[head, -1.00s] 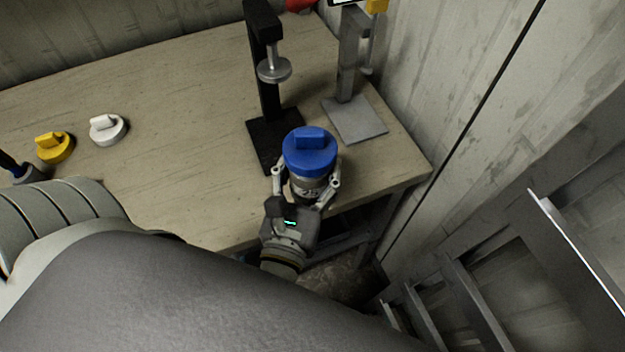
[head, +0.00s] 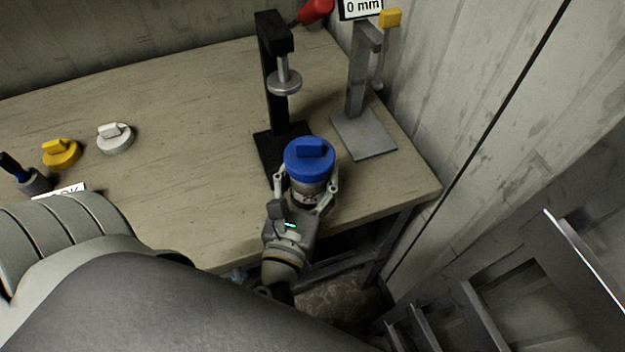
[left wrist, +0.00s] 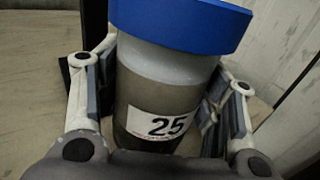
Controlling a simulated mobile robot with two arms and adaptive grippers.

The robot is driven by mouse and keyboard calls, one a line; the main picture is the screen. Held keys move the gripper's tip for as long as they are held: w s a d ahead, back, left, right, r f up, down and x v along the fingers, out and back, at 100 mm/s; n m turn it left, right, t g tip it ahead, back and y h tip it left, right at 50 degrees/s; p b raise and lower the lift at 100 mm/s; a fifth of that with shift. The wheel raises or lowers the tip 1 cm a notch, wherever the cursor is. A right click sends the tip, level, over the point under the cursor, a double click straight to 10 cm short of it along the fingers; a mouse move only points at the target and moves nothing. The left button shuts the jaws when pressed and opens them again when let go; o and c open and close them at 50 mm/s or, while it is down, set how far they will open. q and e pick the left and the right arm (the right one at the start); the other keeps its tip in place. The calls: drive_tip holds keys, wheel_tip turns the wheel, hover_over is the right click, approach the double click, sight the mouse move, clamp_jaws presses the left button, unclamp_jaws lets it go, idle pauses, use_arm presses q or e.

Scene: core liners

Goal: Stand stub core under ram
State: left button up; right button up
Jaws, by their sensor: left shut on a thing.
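The core (head: 308,190) is a grey cylinder with a blue cap (head: 310,159) on top and a white label. My left gripper (head: 307,199) is shut on it and holds it upright near the front edge of the bench. In the left wrist view the core (left wrist: 165,85) stands between the two finger pads, and its label (left wrist: 163,124) reads 25. The black press stand has a base (head: 270,150) just behind the core, partly hidden by it. Its ram, a round metal disc (head: 284,84), hangs above that base. My right gripper is not in view.
A grey gauge stand (head: 364,136) with a "0 mm" display (head: 360,7) is right of the press. A yellow cap (head: 62,154) and a white cap (head: 115,139) lie on the bench (head: 190,110) at left, beside a dark cup (head: 35,182). The bench middle is clear. A wall closes the right side.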

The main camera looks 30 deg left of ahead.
use_arm(q)
drive_tip(key=shift+w+a+r+p, duration=0.1)
drive_tip(key=shift+w+a+p, duration=0.65)
drive_tip(key=shift+w+a, duration=0.5)
drive_tip(key=shift+w+a+r+p, duration=0.1)
drive_tip(key=shift+w+a+p, duration=0.6)
drive_tip(key=shift+w+a, duration=0.5)
drive_tip(key=shift+w+a+f+p, duration=0.1)
drive_tip(key=shift+w+a+p, duration=0.15)
drive_tip(key=shift+w+a, duration=0.35)
drive_tip(key=shift+w+a+r+p, duration=0.1)
drive_tip(key=shift+w+a+p, duration=0.2)
drive_tip(key=shift+a, duration=0.55)
drive_tip(key=shift+w+a+f+p, duration=0.1)
drive_tip(key=shift+w+a+p, duration=0.1)
drive_tip(key=shift+w+a, duration=0.45)
drive_tip(key=shift+s+f, duration=0.1)
drive_tip(key=shift+f, duration=0.2)
drive_tip(key=o, duration=1)
drive_tip(key=o, duration=0.3)
drive_tip(key=shift+f, duration=0.1)
drive_tip(key=shift+s+b, duration=0.15)
drive_tip(key=shift+b, duration=0.2)
